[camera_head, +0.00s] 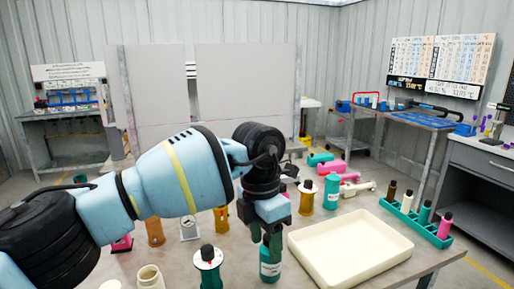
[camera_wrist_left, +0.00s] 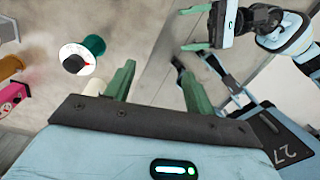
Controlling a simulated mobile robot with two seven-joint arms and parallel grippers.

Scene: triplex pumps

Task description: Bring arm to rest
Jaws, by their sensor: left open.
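My left arm comes in from the left in the head view.
An empty cream tray (camera_head: 350,250) lies right of the left gripper. A teal rack (camera_head: 412,222) with several bottles stands at the table's right. A white-topped spool with a black knob (camera_head: 208,262) is left of the gripper. Several bottles and parts stand behind.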

